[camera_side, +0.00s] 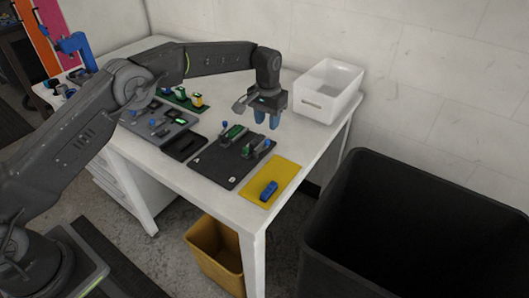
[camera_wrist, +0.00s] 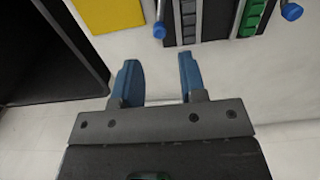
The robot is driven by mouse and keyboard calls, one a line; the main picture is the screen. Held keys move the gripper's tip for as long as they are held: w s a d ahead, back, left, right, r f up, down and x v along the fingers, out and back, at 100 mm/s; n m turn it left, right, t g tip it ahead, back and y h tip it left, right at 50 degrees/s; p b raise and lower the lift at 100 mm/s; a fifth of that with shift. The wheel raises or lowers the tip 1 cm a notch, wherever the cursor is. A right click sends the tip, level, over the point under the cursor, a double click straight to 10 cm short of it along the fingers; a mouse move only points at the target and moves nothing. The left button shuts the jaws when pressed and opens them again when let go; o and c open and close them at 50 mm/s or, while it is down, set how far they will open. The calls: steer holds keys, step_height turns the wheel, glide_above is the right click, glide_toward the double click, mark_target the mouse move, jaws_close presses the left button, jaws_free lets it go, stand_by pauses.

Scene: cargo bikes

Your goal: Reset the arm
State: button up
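My gripper (camera_side: 267,119) has blue fingers and hangs above the white table, near its right edge in the side view. In the wrist view my gripper (camera_wrist: 157,78) shows its two fingers apart with nothing between them. Below the fingers is bare white surface. My arm reaches across the table from the left in the side view.
A dark mat (camera_side: 217,166) with green and blue parts lies beside a yellow mat (camera_side: 284,178) holding a blue object (camera_side: 268,190). A white bin (camera_side: 328,91) stands at the back. A large black bin (camera_side: 420,200) stands right of the table, a yellow bin (camera_side: 207,252) below.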

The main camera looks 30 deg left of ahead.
steer(key=s+a+r+t, duration=0.2)
steer(key=s+r, duration=0.7)
steer(key=r, duration=0.1)
steer(key=s+a+r+t, duration=0.1)
steer(key=s+a+r, duration=0.1)
steer(key=s+r, duration=0.75)
steer(key=s+a+f+t, duration=0.1)
steer(key=s, duration=0.9)
steer(key=s+a+f+t, duration=0.1)
steer(key=s, duration=1)
steer(key=shift+s+a+t, duration=0.2)
steer(key=shift+a+t, duration=0.1)
steer(key=shift+a, duration=0.05)
steer(key=shift+f, duration=0.1)
stand_by(2.1)
